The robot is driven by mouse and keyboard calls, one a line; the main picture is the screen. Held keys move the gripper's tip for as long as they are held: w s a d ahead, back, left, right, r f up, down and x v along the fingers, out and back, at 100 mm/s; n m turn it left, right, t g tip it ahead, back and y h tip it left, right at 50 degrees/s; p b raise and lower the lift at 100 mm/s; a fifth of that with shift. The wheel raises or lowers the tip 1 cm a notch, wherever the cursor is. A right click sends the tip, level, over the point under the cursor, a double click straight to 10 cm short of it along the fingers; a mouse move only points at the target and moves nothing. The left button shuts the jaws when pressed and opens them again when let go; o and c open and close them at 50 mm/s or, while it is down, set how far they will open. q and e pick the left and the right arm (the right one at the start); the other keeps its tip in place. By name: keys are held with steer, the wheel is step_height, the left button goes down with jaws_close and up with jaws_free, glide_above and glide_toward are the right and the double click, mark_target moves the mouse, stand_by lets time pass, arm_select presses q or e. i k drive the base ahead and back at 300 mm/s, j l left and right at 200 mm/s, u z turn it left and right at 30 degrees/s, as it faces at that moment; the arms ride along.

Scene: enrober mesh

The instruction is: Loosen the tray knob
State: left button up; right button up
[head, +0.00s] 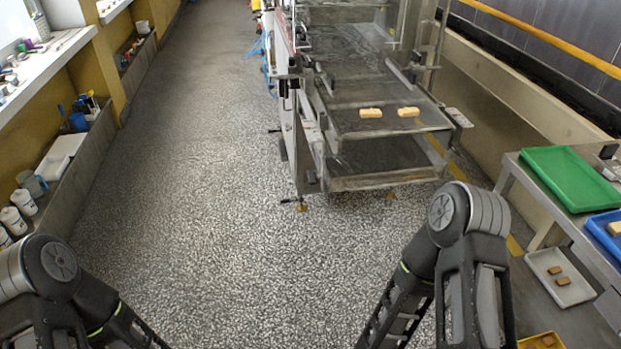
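The enrober machine (352,184) stands ahead of me, right of the middle in the head view. It has stacked metal mesh decks with side rails. Two pale bars, one (371,113) at left and one (408,112) at right, lie on its upper deck. I cannot make out the tray knob for certain; small dark fittings show along the machine's left side. Both my arms come in from the bottom corners, well short of the machine. Neither gripper shows; both are beyond the lower edge of the picture.
Speckled floor between me and the machine is clear. At right, a metal table carries a green tray (571,176) and a blue tray (604,232); a white tray (560,293) with brown pieces sits below. At left, a ledge holds white bottles (24,202) and a jug (32,183).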

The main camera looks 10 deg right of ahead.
mark_target(313, 177)
steer(key=i+j+u, duration=0.3)
steer(key=i, duration=0.15)
steer(key=i+j+u, duration=0.15)
steer(key=i+u, duration=0.15)
steer(key=i, duration=0.2)
steer(key=i+j+u, duration=0.1)
steer(key=i, duration=0.5)
steer(key=i+j+u, duration=0.1)
steer(key=i, duration=0.5)
steer(key=i+z, duration=0.3)
steer(key=z, duration=0.15)
steer(key=i+j+z, duration=0.25)
steer(key=z, duration=0.2)
steer(key=i+j+z, duration=0.25)
steer(key=z, duration=0.2)
steer(key=i+j+z, duration=0.15)
steer(key=j+z, duration=0.15)
steer(key=z, duration=0.15)
steer(key=i+j+z, duration=0.15)
steer(key=j+z, duration=1.2)
steer(key=i+l, duration=0.05)
steer(key=l, duration=0.05)
